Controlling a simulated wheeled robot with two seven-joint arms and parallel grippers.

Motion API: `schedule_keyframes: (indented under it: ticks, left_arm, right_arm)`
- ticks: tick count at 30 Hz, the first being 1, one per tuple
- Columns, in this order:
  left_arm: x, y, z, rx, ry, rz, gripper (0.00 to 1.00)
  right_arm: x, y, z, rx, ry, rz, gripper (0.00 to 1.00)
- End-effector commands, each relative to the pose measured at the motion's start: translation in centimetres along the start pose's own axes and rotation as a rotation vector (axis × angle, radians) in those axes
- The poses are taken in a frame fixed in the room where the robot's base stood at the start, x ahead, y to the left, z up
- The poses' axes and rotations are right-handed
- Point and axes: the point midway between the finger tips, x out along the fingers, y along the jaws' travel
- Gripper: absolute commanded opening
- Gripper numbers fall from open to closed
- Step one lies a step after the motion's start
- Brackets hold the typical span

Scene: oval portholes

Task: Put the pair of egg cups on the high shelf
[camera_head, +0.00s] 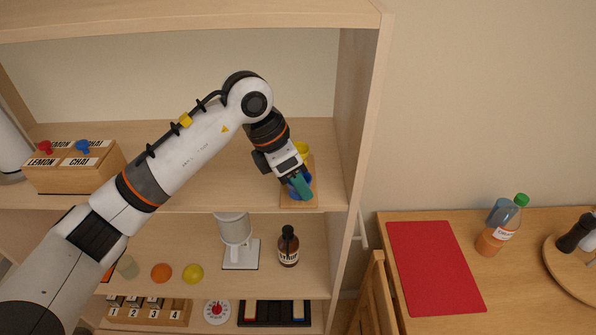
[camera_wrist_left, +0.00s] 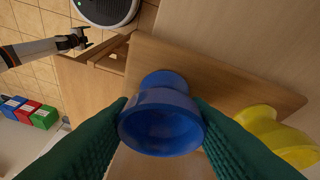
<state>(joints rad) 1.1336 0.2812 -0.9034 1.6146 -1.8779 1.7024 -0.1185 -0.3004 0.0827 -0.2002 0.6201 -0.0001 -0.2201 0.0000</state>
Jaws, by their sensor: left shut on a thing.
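My left gripper (camera_head: 300,184) reaches into the shelf bay at the right end of its middle board. Its teal fingers are shut on a blue egg cup (camera_wrist_left: 161,122), seen from its open top in the left wrist view and partly hidden behind the fingers in the head view (camera_head: 307,178). A yellow egg cup (camera_head: 302,147) stands just behind it; it also shows at the right in the left wrist view (camera_wrist_left: 272,135). A narrow wooden board (camera_head: 298,203) lies under them; I cannot tell if the blue cup touches it. My right gripper (camera_wrist_left: 80,40) appears small in the left wrist view.
The high shelf (camera_head: 190,14) runs above the bay. A lidded wooden box (camera_head: 75,168) stands at the left. Below are a brown bottle (camera_head: 288,246), a white device (camera_head: 236,240) and fruit. A side table with a red mat (camera_head: 435,268) and a bottle (camera_head: 498,228) is right.

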Motion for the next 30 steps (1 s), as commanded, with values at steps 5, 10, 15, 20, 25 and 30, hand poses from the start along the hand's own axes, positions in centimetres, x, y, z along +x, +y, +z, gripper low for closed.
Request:
schedule_keyframes:
  ticks: [5,10,15,20,25,30]
  left_arm:
    - [0.0,0.0,0.0,0.002,0.003,-0.002,0.09]
    - [0.2,0.0,0.1,0.002,0.001,-0.001,0.47]
    - [0.2,0.0,0.1,0.001,0.001,0.0,0.64]
    - [0.2,0.0,0.1,0.001,0.001,0.0,0.64]
    - [-0.3,-0.1,0.1,0.002,0.001,-0.002,0.64]
    - [-3.1,-0.1,0.1,0.004,0.004,-0.006,0.64]
  right_arm:
    - [0.1,0.0,0.1,0.001,-0.001,0.0,0.82]
    - [0.3,0.0,0.1,0.001,-0.001,0.0,0.82]
    - [0.3,0.0,0.1,0.001,-0.002,0.0,0.82]
    - [0.3,0.1,0.1,0.002,-0.002,0.001,0.82]
    - [0.4,0.3,0.1,0.002,-0.002,0.003,0.82]
    - [1.8,0.4,0.0,0.003,-0.002,0.004,0.82]
